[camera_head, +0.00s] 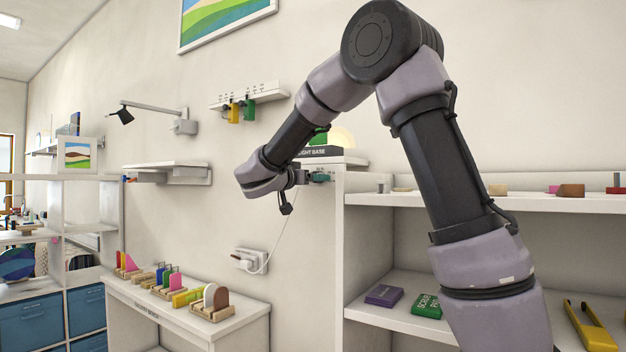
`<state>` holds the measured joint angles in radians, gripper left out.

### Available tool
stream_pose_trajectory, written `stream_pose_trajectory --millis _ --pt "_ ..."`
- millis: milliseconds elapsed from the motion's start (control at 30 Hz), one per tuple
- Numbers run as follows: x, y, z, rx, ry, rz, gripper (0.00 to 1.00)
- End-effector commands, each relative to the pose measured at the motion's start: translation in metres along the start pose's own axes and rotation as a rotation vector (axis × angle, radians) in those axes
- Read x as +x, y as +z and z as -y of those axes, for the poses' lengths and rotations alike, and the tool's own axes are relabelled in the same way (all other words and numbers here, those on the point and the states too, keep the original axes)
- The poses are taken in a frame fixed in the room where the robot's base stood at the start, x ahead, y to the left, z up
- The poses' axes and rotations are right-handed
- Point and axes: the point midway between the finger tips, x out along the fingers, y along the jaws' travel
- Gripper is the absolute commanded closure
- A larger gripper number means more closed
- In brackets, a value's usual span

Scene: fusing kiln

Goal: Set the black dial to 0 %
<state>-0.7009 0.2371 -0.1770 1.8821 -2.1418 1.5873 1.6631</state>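I cannot make out the black dial; nothing in the head view is clearly it. A black base labelled "LIGHT BASE" (322,152) sits on top of the white cabinet, with a green piece and a pale yellow arc on it, partly behind my forearm. My gripper (308,177) is at the end of the bent arm, pointing right at the cabinet's upper left edge, just below the light base. A small teal part (321,176) shows at its tip; I cannot tell whether it touches it. The fingers are too small to read.
A low bench (250,316) holds several coloured pieces in wooden stands. The white shelf unit (390,200) stands right, partly behind my arm. A wall lamp (150,112) and small wall shelf (168,170) are left.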

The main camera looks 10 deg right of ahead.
Motion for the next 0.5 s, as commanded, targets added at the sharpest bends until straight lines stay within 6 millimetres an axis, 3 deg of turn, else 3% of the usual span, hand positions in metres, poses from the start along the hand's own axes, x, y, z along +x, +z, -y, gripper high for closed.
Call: stream_pose_trajectory --millis 133,167,333,500 --pt "-0.0001 0.0 0.0 0.0 0.0 0.0 0.26" --pt "-0.0002 0.0 0.0 0.0 0.0 0.0 0.33" --pt "-0.0003 0.0001 0.0 0.0 0.0 0.0 0.98" --pt "-0.0004 0.0001 0.0 -0.004 0.0 0.0 1.0"
